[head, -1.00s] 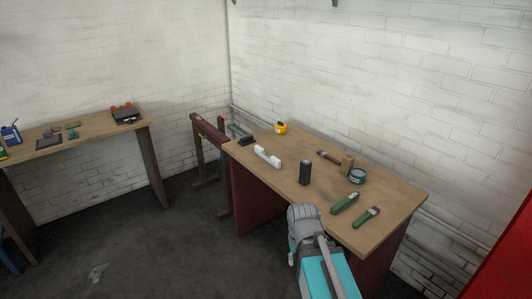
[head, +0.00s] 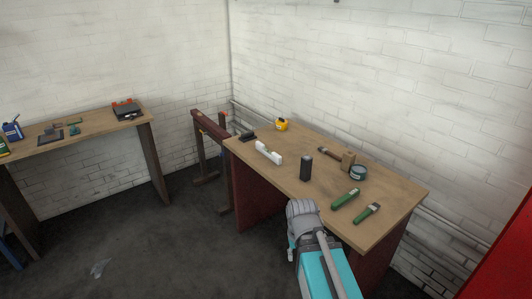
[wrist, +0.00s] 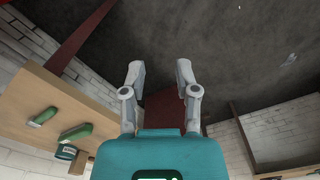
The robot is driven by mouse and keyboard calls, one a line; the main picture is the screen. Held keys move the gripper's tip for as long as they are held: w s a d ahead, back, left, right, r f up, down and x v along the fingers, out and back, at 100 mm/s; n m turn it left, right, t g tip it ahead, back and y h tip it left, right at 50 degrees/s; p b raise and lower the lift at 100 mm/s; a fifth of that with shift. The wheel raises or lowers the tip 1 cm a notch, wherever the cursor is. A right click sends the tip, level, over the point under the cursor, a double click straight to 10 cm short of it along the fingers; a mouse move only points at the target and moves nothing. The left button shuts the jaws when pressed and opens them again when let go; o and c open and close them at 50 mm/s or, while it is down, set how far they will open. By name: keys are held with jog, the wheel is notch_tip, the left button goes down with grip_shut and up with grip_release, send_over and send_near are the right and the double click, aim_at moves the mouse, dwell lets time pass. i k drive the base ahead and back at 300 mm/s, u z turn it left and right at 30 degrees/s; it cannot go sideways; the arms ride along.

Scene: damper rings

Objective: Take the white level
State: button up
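The white level (head: 268,153) lies on the near workbench (head: 300,211), toward its left end, in the head view. I cannot make it out in the wrist view. In the wrist view my gripper (wrist: 158,72) is open with its two fingers apart and nothing between them. Beyond the fingers are the dark floor and the bench's dark red side. In the head view my arm (head: 315,245) stands at the bench's front edge, away from the level, and the fingers are hidden.
On the bench stand a black cylinder (head: 306,167), a yellow tape measure (head: 282,124), a dark block (head: 247,137), a mallet (head: 347,160), a tin (head: 358,173) and green-handled tools (head: 345,198). A second bench (head: 90,134) stands left. Bare floor lies between.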

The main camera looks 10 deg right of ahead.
aim_at(274, 157)
jog(key=u, duration=1.35)
jog(key=i, duration=3)
